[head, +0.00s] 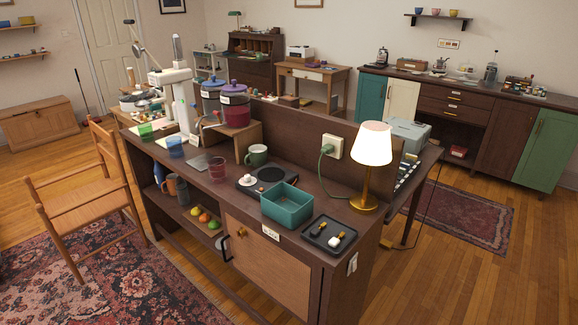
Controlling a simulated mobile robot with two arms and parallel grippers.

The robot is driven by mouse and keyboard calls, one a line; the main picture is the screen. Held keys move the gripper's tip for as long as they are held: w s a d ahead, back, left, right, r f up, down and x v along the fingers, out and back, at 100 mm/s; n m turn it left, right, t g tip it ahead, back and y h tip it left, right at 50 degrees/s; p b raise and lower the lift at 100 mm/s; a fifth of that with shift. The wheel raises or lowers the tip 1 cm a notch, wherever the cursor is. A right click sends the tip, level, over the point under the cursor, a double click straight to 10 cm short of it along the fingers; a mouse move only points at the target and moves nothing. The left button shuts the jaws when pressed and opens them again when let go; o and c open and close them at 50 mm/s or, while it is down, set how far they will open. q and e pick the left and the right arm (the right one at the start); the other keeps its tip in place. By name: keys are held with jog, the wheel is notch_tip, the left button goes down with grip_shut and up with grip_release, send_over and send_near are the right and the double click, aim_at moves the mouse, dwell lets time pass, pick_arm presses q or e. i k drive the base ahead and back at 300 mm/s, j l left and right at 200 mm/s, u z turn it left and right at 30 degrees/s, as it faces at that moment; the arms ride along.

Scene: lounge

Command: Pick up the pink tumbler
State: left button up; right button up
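The pink tumbler (217,168) stands upright on the dark wooden counter (222,205), left of the black hot plate (262,180). It looks translucent and small at this distance. Neither of my grippers is in view, and nothing is seen touching the tumbler.
A green mug (257,155), teal bin (287,205), black tray (328,234) and lit lamp (371,150) are to the right. A wooden chair (85,195) stands left.

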aim_at(218, 171)
jog(key=i+j+z, duration=0.3)
jog(key=j, duration=0.15)
jog(key=i+j+z, duration=0.15)
jog(key=j+z, duration=0.15)
jog(key=j, duration=0.15)
jog(key=i+j+z, duration=0.25)
jog(key=j, duration=0.25)
jog(key=j+z, duration=0.3)
jog(key=j, duration=0.25)
jog(key=j+z, duration=0.3)
jog(key=j, duration=0.25)
jog(key=i, duration=0.05)
